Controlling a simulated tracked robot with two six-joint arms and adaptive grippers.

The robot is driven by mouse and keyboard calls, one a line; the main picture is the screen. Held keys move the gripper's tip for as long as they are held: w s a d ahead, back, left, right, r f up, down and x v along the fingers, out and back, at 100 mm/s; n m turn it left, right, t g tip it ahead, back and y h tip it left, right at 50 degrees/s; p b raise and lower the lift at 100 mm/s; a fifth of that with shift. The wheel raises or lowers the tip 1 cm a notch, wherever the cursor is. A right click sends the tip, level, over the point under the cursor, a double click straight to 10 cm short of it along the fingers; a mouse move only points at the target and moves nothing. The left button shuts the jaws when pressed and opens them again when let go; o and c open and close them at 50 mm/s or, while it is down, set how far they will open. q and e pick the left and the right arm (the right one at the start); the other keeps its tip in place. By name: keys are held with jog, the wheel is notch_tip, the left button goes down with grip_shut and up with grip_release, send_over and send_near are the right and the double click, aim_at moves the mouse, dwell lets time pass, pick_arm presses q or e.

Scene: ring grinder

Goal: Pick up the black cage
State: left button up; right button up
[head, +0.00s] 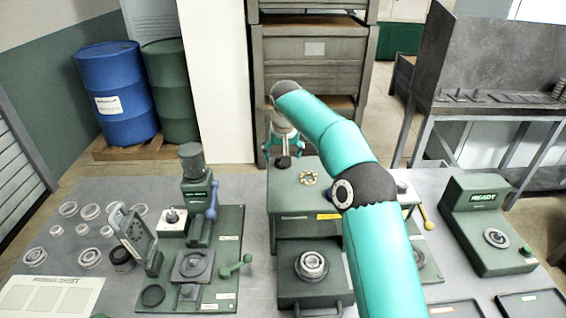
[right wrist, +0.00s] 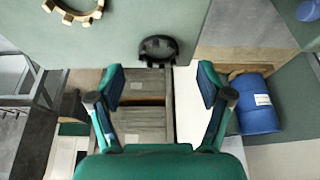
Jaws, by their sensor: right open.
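The black cage (right wrist: 158,48) is a dark toothed ring on the green surface, just beyond the fingertips in the right wrist view. In the head view it appears as a small dark shape (head: 284,162) at the far edge of the green fixture top. My right gripper (right wrist: 161,75) is open and empty, with one finger on each side of the cage's line and apart from it. In the head view the right gripper (head: 282,150) hangs over the far edge of the fixture. My left gripper is not in view.
A brass cage (head: 308,177) lies near the black one on the green fixture (head: 290,200); it also shows in the wrist view (right wrist: 75,10). A press (head: 195,200) with a blue lever stands left. Several metal rings (head: 68,209) lie at far left. A READY-marked machine (head: 480,225) stands right.

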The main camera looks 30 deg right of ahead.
jog(key=shift+x, duration=1.45)
jog(key=c, duration=0.8)
jog(key=shift+r, duration=0.15)
